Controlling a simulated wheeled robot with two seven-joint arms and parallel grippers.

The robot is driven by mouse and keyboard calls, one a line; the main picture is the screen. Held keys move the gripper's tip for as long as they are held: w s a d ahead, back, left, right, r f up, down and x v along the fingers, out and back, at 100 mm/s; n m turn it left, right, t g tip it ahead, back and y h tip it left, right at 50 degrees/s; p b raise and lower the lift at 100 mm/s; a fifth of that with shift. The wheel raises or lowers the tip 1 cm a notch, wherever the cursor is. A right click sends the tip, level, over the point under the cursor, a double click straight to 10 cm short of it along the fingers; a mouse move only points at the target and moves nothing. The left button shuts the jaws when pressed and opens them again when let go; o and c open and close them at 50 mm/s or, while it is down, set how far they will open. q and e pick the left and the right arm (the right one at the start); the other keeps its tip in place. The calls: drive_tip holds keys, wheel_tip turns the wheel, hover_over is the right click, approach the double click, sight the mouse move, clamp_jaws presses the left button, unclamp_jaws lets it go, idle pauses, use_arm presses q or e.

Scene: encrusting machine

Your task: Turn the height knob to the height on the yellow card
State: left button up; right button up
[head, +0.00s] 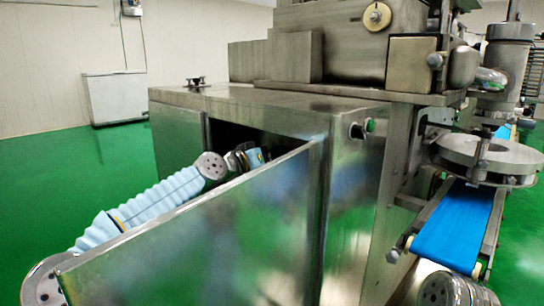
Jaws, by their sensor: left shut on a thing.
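My left arm reaches from the lower left, behind the open metal door (215,230), to the dark cabinet opening. My left gripper (256,157) is at the opening, just above the door's top edge. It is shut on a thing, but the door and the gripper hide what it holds. A round cream knob with a pointer (377,15) sits high on the machine front, apart from the gripper; I cannot tell if it is the height knob. No yellow card shows. My right gripper is out of view; only part of my right arm shows at the bottom right.
A blue conveyor belt (455,230) runs under a round metal plate at the right. The green floor at the left is clear.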

use_arm(q)
drive_tip(key=o, duration=1)
drive_tip(key=shift+o, duration=0.2)
drive_tip(key=b+v, duration=0.6)
drive_tip(key=v, duration=0.7)
drive_tip(key=shift+s+a, duration=0.3)
